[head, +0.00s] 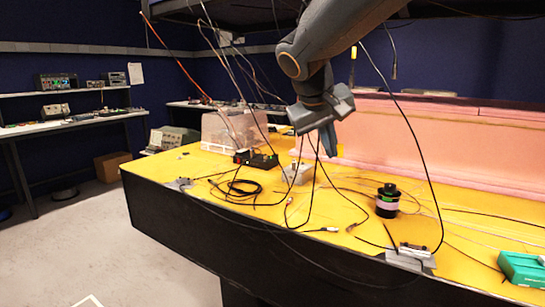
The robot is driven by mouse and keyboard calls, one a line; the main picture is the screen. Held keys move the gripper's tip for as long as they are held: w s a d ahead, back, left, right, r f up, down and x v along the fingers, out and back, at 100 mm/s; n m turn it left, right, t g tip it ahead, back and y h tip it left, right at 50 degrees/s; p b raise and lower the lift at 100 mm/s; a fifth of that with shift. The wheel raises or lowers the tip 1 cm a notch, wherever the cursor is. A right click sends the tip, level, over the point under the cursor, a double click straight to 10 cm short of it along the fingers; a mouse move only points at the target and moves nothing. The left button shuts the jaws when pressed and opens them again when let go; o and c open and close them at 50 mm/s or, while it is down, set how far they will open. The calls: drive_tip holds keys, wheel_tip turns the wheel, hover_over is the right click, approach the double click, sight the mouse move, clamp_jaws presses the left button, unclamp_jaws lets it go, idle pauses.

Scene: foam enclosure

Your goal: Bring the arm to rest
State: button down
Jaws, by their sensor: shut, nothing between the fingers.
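My gripper (328,140) hangs from the arm at the top middle of the head view. It points down, shut and empty, above the yellow bench top (180,175). The fingers are apart from the things on the bench, and black cables hang close around them. The gripper and arm hide part of the bench's back and of the pink foam wall behind.
Loose cables lie across the bench. A black cylinder (387,200), a clear box (228,133), a black power strip (255,160) and a green box (521,268) stand on it. Pink foam (440,135) lines its back. Floor (110,245) at left is mostly clear.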

drive_tip(key=s+d+f+m+g+y+p, duration=0.1)
drive_tip(key=s+d+f+g+y, duration=0.1)
drive_tip(key=s+f, duration=1)
drive_tip(key=s+d+f+m+g+y+p, duration=0.1)
drive_tip(key=s+d+f+g+y, duration=0.1)
drive_tip(key=s+f, duration=1)
drive_tip(key=shift+s+d+f+g, duration=0.3)
drive_tip(key=shift+d+f+g, duration=0.5)
drive_tip(key=shift+g, duration=0.3)
drive_tip(key=shift+r, duration=0.1)
